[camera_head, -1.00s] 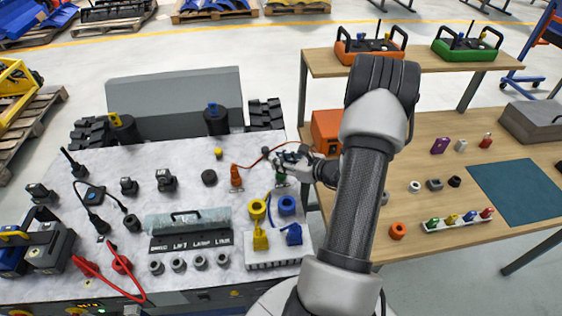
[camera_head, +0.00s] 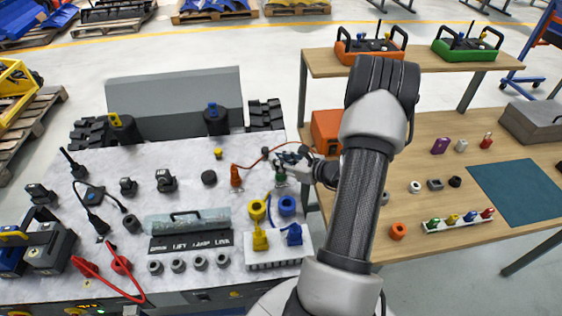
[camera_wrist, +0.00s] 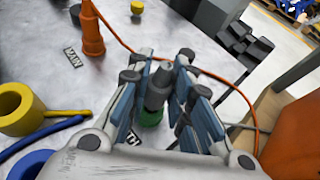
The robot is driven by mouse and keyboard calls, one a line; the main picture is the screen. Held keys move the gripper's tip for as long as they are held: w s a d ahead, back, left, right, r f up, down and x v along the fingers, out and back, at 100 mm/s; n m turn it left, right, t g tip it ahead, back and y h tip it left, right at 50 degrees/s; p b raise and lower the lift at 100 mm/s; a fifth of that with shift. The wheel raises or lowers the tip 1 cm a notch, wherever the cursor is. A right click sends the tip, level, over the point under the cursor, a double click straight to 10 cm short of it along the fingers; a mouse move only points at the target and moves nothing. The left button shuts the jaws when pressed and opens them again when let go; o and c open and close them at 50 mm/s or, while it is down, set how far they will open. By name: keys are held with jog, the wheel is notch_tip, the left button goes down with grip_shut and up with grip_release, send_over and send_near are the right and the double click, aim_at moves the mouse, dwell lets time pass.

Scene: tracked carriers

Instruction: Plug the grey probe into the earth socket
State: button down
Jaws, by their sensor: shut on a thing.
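The grey probe (camera_wrist: 158,86) is upright between my gripper's fingers in the wrist view. My gripper (camera_wrist: 160,90) is shut on it. The green earth socket (camera_wrist: 151,117) is directly below the probe's lower end. I cannot tell whether the tip is inside the socket or just above it. In the head view the green socket (camera_head: 280,181) stands at the right side of the pale panel, under my gripper (camera_head: 281,164). My fingers hide part of the probe there.
An orange plug (camera_head: 236,178) with an orange-red cable stands left of my gripper, by a label reading MAIN (camera_wrist: 73,57). Yellow (camera_head: 258,209) and blue (camera_head: 287,205) rings stand in front. An orange box (camera_head: 326,132) is on the wooden table to the right.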

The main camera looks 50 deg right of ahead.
jog(key=shift+f, duration=0.9)
jog(key=c, duration=1.4)
grip_release()
jog(key=shift+o, duration=0.2)
jog(key=shift+s, duration=0.1)
jog(key=v, duration=1.1)
jog(key=shift+s+r, duration=0.15)
jog(key=shift+s, duration=0.25)
jog(key=shift+c, duration=0.3)
